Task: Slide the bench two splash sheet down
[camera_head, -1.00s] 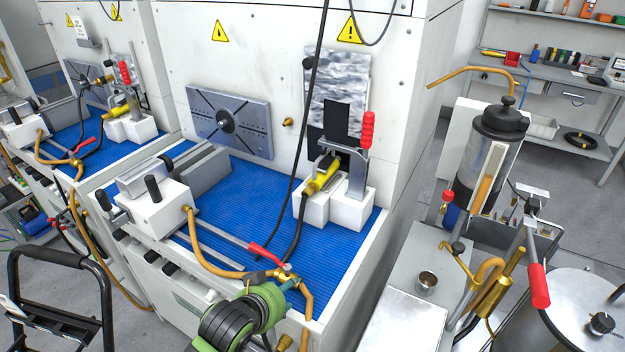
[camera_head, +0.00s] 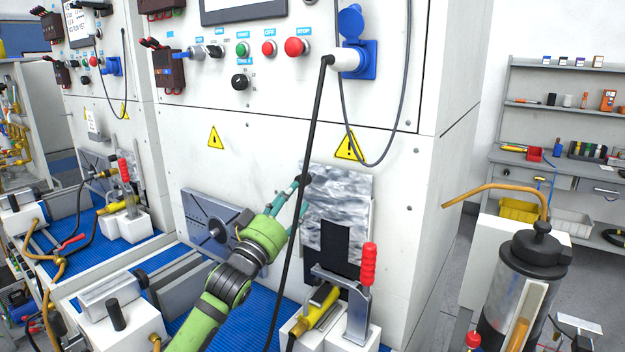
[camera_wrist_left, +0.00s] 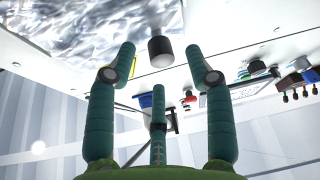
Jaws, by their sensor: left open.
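The splash sheet (camera_head: 338,205) is a grey, marbled, shiny plate on the white wall of the nearer bench, above a dark slot (camera_head: 329,240). Its black knob (camera_head: 305,180) sticks out at its upper left edge. My left gripper (camera_head: 299,198) is open, with its teal fingers close to the knob in the head view. In the left wrist view the knob (camera_wrist_left: 161,51) stands between the open fingers (camera_wrist_left: 163,62), near their tips, and the sheet (camera_wrist_left: 75,25) fills the upper left. I cannot tell whether the fingers touch the knob. My right gripper is not in view.
A black cable (camera_head: 299,200) hangs from the blue socket (camera_head: 357,60) down past my left gripper. A red-handled clamp (camera_head: 368,270) and a yellow connector (camera_head: 320,305) stand below the sheet. A slotted grey plate (camera_head: 213,225) is on the wall to the left.

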